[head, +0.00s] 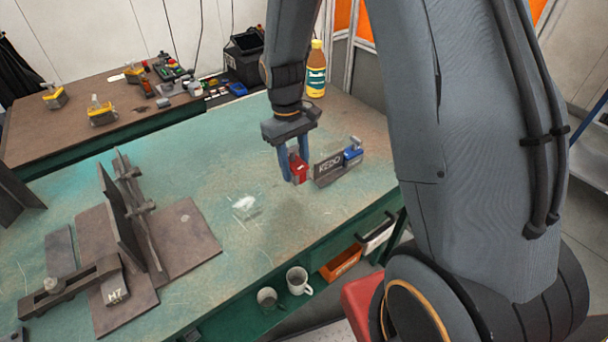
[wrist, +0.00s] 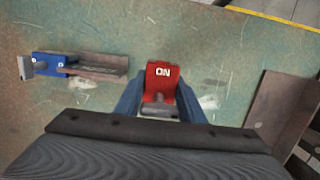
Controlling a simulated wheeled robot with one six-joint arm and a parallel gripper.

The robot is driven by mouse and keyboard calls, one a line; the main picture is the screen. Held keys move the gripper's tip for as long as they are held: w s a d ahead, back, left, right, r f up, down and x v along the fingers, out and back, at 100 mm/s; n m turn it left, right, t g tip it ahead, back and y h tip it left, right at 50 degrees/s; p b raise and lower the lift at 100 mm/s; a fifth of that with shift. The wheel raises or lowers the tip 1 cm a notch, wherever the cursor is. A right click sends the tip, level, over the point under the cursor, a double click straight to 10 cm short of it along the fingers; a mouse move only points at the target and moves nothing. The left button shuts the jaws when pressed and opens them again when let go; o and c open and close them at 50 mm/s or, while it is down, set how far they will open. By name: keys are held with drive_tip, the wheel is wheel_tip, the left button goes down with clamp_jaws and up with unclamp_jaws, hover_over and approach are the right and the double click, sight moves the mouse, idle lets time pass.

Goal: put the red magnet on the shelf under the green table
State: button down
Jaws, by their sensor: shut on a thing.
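The red magnet (head: 299,170) is between the fingers of my gripper (head: 293,166), over the right part of the green table (head: 215,170). In the wrist view the red magnet (wrist: 161,80) shows the letters "ON" and a grey lever, with a blue finger of my gripper (wrist: 160,98) on each side. My gripper is shut on it. I cannot tell whether the magnet touches the tabletop. The shelf (head: 225,322) under the green table shows along the front edge, with two mugs (head: 298,281) and an orange bin (head: 341,263) on it.
A blue magnet (head: 353,152) with a dark angle plate (head: 328,168) stands just right of my gripper. A clamped steel fixture (head: 130,230) fills the table's left part. A yellow bottle (head: 316,70) stands at the back. The table's middle is mostly clear.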

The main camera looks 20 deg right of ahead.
sight(297, 196)
drive_tip(key=shift+f+p, duration=0.8)
drive_tip(key=shift+f, duration=2.75)
drive_tip(key=shift+f, duration=0.1)
drive_tip(key=c, duration=1.2)
unclamp_jaws()
drive_tip(key=shift+f, duration=0.1)
